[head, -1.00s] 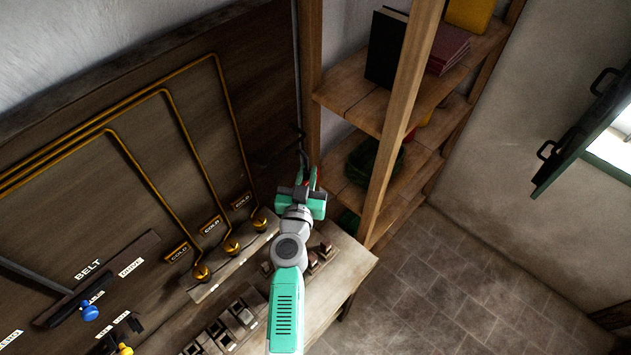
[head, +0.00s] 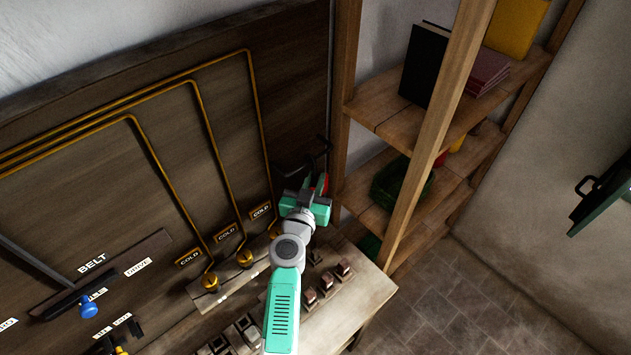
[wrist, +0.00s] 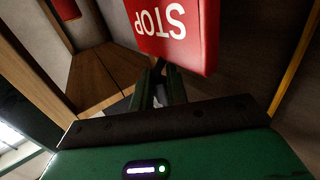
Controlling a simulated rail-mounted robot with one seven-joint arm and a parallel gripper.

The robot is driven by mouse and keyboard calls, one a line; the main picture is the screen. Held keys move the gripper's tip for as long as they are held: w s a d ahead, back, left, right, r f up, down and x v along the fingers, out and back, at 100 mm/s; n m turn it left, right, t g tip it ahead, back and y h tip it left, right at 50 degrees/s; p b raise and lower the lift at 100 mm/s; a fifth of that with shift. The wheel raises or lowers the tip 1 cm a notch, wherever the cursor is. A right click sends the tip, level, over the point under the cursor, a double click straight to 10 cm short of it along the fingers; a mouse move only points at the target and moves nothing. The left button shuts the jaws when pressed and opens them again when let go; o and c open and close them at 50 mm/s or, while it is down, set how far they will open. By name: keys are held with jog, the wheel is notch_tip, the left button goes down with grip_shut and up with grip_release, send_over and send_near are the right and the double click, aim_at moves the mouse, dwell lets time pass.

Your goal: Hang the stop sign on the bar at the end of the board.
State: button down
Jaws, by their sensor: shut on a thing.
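The red stop sign (wrist: 185,45) with white lettering fills the top middle of the wrist view, its text upside down. My gripper (wrist: 160,82) is shut on it by its near edge. In the head view my gripper (head: 318,184) is at the right end of the board (head: 170,110), and only a small red bit of the sign shows beyond the jaws. The dark bar (head: 318,148) sticks out at the board's right end, just behind and above my gripper. I cannot tell whether the sign touches the bar; the gripper hides that spot.
A wooden shelf (head: 400,125) with books and a green item stands close to the right of my gripper. Brass pipes (head: 215,150) run on the board to its left. A bench with dark switches (head: 343,268) lies below. Floor at lower right is clear.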

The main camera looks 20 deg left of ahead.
jog(key=c, duration=1.3)
grip_release()
jog(key=s+p, duration=0.4)
jog(key=s, duration=0.3)
jog(key=shift+s+d, duration=0.35)
jog(key=shift+s, duration=0.05)
